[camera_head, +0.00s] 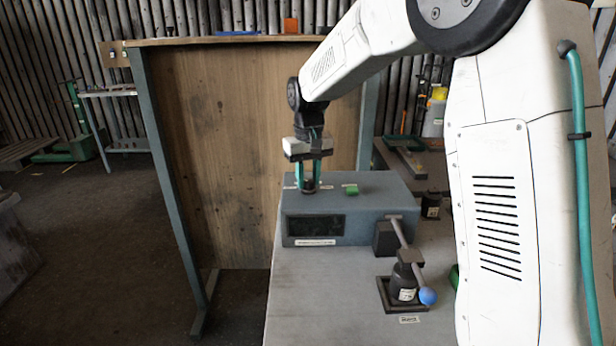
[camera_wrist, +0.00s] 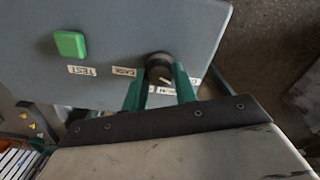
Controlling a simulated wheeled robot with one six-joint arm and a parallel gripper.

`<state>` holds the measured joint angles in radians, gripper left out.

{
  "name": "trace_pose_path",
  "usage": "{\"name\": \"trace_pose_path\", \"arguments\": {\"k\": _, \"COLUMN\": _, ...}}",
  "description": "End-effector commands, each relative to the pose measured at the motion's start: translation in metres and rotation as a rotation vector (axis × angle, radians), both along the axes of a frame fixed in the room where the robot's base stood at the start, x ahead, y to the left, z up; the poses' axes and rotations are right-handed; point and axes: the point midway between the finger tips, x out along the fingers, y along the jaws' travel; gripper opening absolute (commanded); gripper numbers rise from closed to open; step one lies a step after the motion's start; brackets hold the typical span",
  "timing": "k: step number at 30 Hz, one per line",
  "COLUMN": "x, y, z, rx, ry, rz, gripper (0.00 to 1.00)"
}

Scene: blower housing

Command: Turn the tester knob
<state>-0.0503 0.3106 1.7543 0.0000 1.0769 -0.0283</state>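The tester is a blue-grey box (camera_head: 345,207) with a dark display window (camera_head: 315,226) on its front, standing on the grey table. Its round dark knob (camera_wrist: 159,67) is on the top face, with a pale pointer line and small labels around it. In the head view the knob (camera_head: 309,184) is partly hidden by the fingers. My gripper (camera_head: 310,184) points down over the knob. Its two teal fingers stand one on each side of the knob and look snug against it, also in the wrist view (camera_wrist: 161,82). A green button (camera_wrist: 70,44) sits beside it, near a TEST label.
In front of the tester's right end is a lever with a blue ball (camera_head: 428,296) above a dark fixture (camera_head: 403,289). Another dark cylinder (camera_head: 431,205) stands right of the tester. A wooden panel (camera_head: 250,150) rises behind. The table's front left (camera_head: 310,300) is clear.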

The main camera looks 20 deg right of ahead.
Motion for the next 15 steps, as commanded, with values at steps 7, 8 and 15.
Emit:
{"name": "trace_pose_path", "arguments": {"k": 7, "x": 0.0, "y": 0.0, "z": 0.0003, "rx": 0.0, "ry": 0.0, "rz": -0.012, "gripper": 0.05}}
{"name": "trace_pose_path", "arguments": {"k": 8, "x": 0.0, "y": 0.0, "z": 0.0004, "rx": 0.0, "ry": 0.0, "rz": -0.018, "gripper": 0.05}}
{"name": "trace_pose_path", "arguments": {"k": 15, "x": 0.0, "y": -0.0001, "z": 0.0005, "rx": 0.0, "ry": 0.0, "rz": -0.125, "gripper": 0.05}}
